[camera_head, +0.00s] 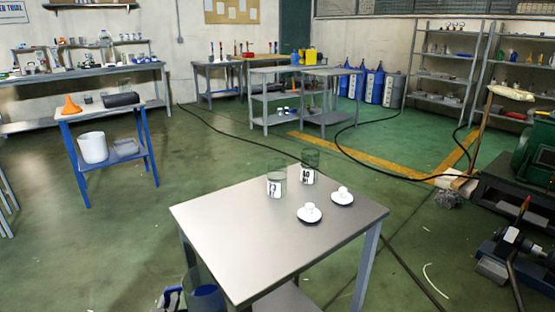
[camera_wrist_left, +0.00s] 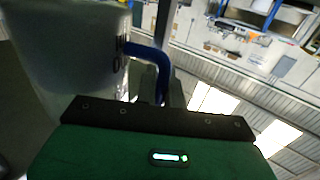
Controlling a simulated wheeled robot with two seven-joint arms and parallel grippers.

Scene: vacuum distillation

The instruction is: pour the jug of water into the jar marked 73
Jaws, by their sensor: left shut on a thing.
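The jug (camera_head: 206,298) is at the bottom edge of the head view, in front of the table's near left corner, partly cut off, with blue showing inside. In the left wrist view the translucent jug (camera_wrist_left: 65,55) has a blue handle (camera_wrist_left: 145,52). My left gripper (camera_head: 173,298) is shut on this handle; its fingers (camera_wrist_left: 152,85) are mostly hidden in the wrist view. The jar marked 73 (camera_head: 276,186) stands upright and uncovered on the table. A second labelled jar (camera_head: 308,174), whose number is hard to read, stands behind and right of it. My right gripper is not in view.
Two white knobbed lids (camera_head: 309,212) (camera_head: 342,197) lie on the grey table (camera_head: 240,240), right of the jars. The table's left and front are clear. A blue stand (camera_head: 82,160) with an orange funnel (camera_head: 71,105) and a white bucket (camera_head: 93,147) is farther left.

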